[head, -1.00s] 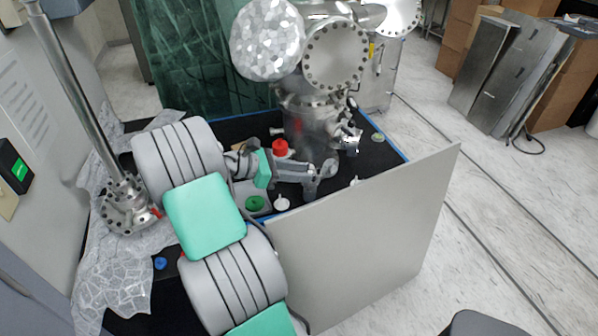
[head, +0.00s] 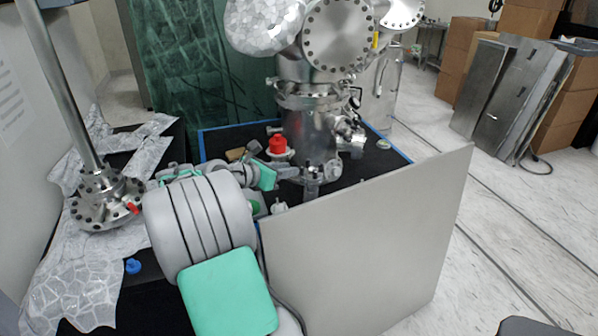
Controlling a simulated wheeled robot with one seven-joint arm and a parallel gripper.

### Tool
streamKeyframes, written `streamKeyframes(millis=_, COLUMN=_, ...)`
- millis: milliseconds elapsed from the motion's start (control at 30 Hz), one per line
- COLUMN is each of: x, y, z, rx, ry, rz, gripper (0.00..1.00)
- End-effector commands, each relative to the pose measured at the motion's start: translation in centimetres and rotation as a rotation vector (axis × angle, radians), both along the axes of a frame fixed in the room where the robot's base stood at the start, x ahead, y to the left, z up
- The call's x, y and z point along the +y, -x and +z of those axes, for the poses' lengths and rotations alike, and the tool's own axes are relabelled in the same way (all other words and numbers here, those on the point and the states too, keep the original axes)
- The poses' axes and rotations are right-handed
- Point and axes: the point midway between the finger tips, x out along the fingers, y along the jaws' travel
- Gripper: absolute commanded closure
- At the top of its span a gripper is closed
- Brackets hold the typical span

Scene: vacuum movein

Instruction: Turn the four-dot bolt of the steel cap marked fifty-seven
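A steel vacuum chamber (head: 308,125) stands on the black table. It carries a large round bolted cap (head: 338,35) facing me and a foil-wrapped round part (head: 262,22) to its left. Smaller steel fittings (head: 350,132) stick out at its lower right. I can read no number and make out no dot marks on any cap or bolt, so I cannot tell which cap is fifty-seven. My gripper (head: 312,186) is small and far off, low in front of the chamber, behind the grey panel's top edge. Its fingers are too unclear to tell open from shut.
A grey upright panel (head: 365,245) blocks the front right of the table. A red item (head: 278,145) and a white item (head: 279,207) are near my arm. A steel column on a bolted flange (head: 104,196) stands on foil at left. Open floor lies right.

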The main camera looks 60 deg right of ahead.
Motion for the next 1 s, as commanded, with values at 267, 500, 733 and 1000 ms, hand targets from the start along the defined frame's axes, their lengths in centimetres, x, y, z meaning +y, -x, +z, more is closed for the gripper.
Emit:
streamKeyframes(millis=267, x=-4.4, y=1.5, z=-2.0, rx=-0.001, ry=-0.001, rz=-0.004, gripper=0.78)
streamKeyframes(millis=500, x=-5.1, y=1.6, z=-2.2, rx=-0.003, ry=0.000, rz=-0.002, gripper=0.78)
streamKeyframes(millis=733, x=-5.1, y=1.6, z=-2.2, rx=-0.002, ry=0.000, rz=-0.003, gripper=0.89)
streamKeyframes(millis=1000, x=-5.0, y=1.6, z=-2.2, rx=-0.002, ry=0.000, rz=-0.003, gripper=1.00)
